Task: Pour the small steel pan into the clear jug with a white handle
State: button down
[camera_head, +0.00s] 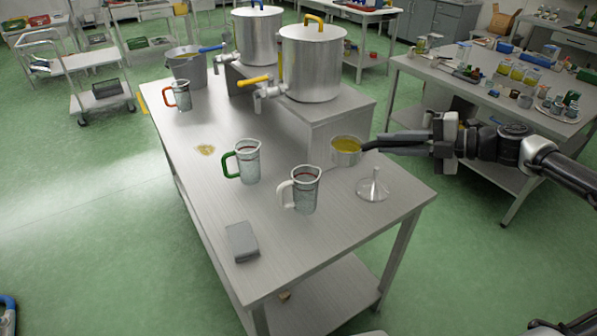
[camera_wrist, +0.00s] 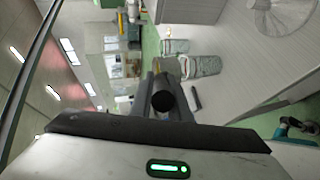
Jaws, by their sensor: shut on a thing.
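The small steel pan (camera_head: 346,151) holds yellow liquid and looks about level. It is up near the block's corner, to the upper right of the clear jug with a white handle (camera_head: 305,189), apart from it. That jug stands upright on the steel table, its handle on the left, with a red line near its top. My gripper (camera_head: 408,146) is shut on the pan's dark handle, right of the pan. In the wrist view my gripper (camera_wrist: 163,102) holds the handle end-on; the pan's bowl is mostly hidden there.
A green-handled jug (camera_head: 248,162) stands left of the white-handled one. A grey folded cloth (camera_head: 242,242) lies in front. A yellowish spill (camera_head: 205,150) lies at left. Large steel tanks (camera_head: 313,65) stand behind.

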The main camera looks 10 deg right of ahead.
notch_tip(320, 180, down, 10)
jog(key=b, duration=1)
